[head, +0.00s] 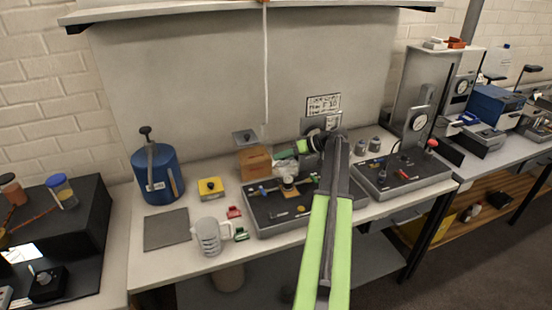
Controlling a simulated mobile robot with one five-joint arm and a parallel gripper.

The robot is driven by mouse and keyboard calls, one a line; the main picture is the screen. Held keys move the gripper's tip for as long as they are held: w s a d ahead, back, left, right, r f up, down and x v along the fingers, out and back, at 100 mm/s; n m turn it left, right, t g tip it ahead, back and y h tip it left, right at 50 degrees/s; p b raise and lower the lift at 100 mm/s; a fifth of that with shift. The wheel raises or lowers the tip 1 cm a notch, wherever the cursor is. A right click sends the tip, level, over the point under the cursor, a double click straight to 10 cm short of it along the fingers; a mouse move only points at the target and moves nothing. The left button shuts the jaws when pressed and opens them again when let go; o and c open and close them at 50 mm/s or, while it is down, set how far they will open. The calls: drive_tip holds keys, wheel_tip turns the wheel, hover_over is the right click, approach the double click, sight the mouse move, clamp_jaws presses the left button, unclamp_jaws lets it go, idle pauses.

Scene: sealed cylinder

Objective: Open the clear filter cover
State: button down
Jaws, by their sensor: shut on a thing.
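My green and black arm reaches up over the bench's grey panel block (305,205), and its end turns left. My gripper (292,150) is at the back of this block, close to the wooden box. It is shut on a small pale, see-through part that looks like the clear filter cover (284,164). The hold itself is small and partly hidden. I cannot tell whether the cover is lifted or how it is hinged. A small round gauge-like part (288,185) stands on the block just in front.
A wooden box (255,162) stands left of my gripper. A blue tank (157,175), a yellow box (210,188) and a clear jug (209,236) are further left. A grey panel with a dial (402,174) is at right. A cord (265,70) hangs behind.

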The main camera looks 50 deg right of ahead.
drive_tip(key=shift+w, duration=0.4)
drive_tip(key=c, duration=1.2)
unclamp_jaws()
drive_tip(key=shift+s+r, duration=0.1)
drive_tip(key=shift+c, duration=0.2)
drive_tip(key=shift+d, duration=0.1)
drive_tip(key=p+v, duration=0.8)
drive_tip(key=v, duration=0.9)
drive_tip(key=shift+s+p, duration=0.25)
drive_tip(key=shift+p, duration=0.15)
drive_tip(key=shift+d, duration=0.1)
drive_tip(key=shift+c, duration=0.2)
